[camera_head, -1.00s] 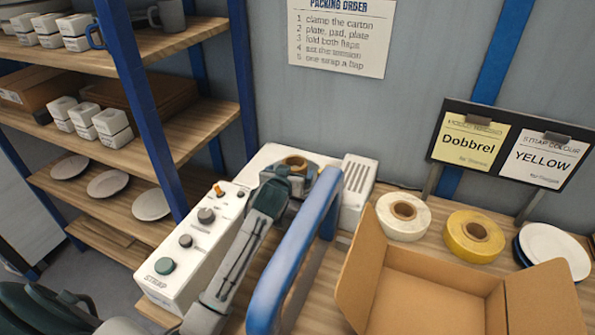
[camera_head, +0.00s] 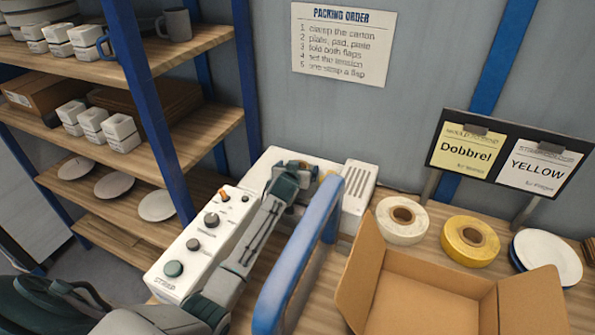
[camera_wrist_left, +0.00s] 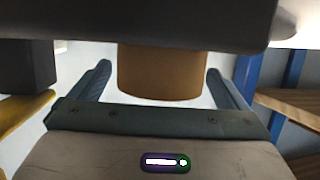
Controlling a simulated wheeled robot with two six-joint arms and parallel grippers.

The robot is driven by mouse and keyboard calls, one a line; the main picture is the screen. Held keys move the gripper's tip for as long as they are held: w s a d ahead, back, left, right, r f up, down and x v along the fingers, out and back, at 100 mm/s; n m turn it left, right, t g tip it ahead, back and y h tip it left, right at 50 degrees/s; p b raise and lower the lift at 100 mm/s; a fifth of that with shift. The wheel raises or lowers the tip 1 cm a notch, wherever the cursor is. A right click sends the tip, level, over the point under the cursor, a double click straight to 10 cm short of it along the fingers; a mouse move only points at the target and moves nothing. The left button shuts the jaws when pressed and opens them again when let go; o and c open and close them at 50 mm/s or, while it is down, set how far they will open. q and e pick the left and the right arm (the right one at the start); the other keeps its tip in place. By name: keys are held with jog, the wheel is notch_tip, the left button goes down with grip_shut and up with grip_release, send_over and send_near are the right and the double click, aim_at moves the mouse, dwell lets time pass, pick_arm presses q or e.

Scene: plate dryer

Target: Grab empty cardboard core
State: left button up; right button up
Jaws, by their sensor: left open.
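The cardboard core (camera_wrist_left: 163,72) is a brown cylinder in the left wrist view, between my two gripper fingers with gaps on both sides. My left gripper (camera_wrist_left: 158,78) is open around it, not visibly touching it. In the head view my left gripper (camera_head: 305,172) is over the back of the white strapping machine (camera_head: 222,228), and it hides most of the core. My right gripper is not in view.
A blue curved bar (camera_head: 298,255) stands close right of my left arm. An open carton (camera_head: 430,290), a white roll (camera_head: 402,220), a yellow roll (camera_head: 470,241) and plates (camera_head: 547,256) are to the right. A shelf's blue post (camera_head: 150,105) is at left.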

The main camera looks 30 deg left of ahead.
pick_arm(q)
jog(key=shift+c, duration=0.3)
jog(key=c, duration=1)
jog(key=shift+r, duration=0.1)
